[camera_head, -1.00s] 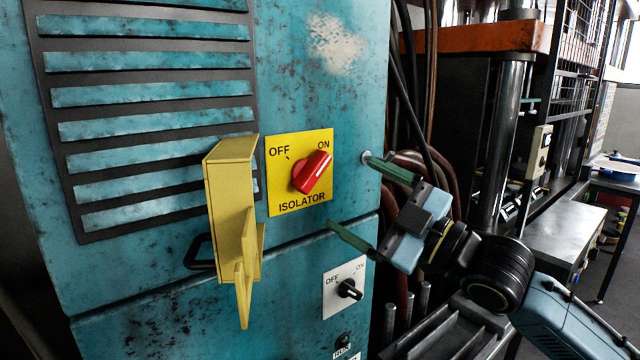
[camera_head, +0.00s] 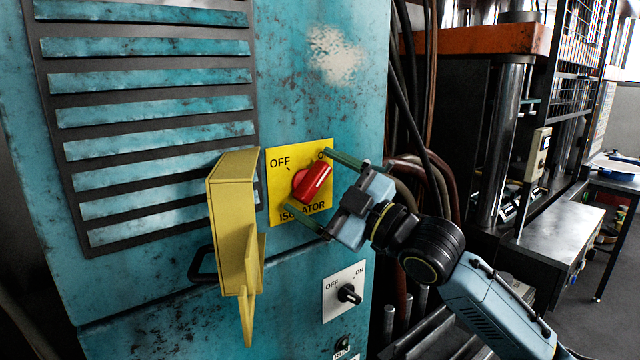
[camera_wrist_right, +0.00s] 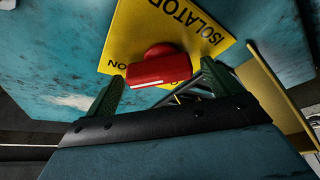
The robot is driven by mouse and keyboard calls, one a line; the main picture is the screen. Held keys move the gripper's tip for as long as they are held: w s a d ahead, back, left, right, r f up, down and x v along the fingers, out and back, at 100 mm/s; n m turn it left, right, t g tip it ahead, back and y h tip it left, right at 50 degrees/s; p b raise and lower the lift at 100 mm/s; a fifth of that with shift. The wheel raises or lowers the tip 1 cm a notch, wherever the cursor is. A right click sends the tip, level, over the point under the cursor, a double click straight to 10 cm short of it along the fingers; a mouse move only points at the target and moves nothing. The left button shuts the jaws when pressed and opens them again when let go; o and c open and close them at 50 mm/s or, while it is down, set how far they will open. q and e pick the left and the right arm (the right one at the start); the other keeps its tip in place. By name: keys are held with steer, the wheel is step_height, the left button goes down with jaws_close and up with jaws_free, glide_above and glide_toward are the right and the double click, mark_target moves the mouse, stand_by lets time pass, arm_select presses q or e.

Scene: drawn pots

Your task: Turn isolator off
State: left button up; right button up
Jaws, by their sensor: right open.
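The isolator is a red rotary knob (camera_head: 311,182) on a yellow plate (camera_head: 280,177) marked OFF and ON, on the teal cabinet. The knob's handle points up and right, toward ON. My right gripper (camera_head: 306,180) is open, with its green fingers in front of the plate, one above and one below the knob. In the right wrist view the red knob (camera_wrist_right: 158,67) shows ahead of and between the open fingers (camera_wrist_right: 160,88). I cannot tell whether a finger touches it. My left gripper is not in view.
A yellow bracket-like cover (camera_head: 232,225) stands out from the cabinet just left of the plate. A smaller black switch (camera_head: 348,294) on a white plate sits below. Dark cables (camera_head: 405,100) hang to the right of the cabinet, with metal machinery beyond.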

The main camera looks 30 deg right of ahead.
steer(key=c, duration=1)
